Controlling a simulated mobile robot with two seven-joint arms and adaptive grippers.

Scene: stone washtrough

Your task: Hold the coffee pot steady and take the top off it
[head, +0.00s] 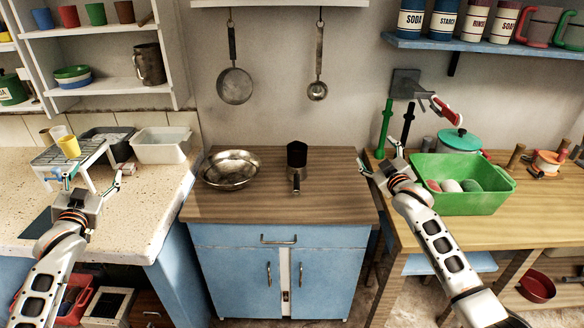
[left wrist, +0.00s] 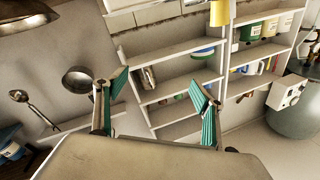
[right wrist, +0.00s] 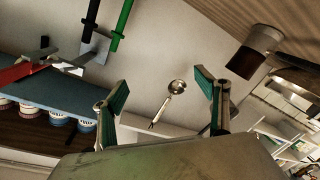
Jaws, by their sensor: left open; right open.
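A dark pot with a black upper part and a handle toward me, apparently the coffee pot (head: 297,155), stands on the middle wooden counter. In the right wrist view the pot (right wrist: 250,60) shows at the upper right, apart from the fingers. I cannot make out where its top separates. My left gripper (head: 92,181) is open and empty over the speckled counter at the left, far from the pot. My right gripper (head: 381,160) is open and empty right of the pot, near the green tub. The fingers of both also show in the left wrist view (left wrist: 152,100) and right wrist view (right wrist: 163,105).
A metal bowl (head: 231,169) sits left of the pot. A small rack (head: 85,158) with cups and a white tub (head: 160,146) are near my left gripper. A green tub (head: 470,203) stands by my right arm. The middle counter's front is clear.

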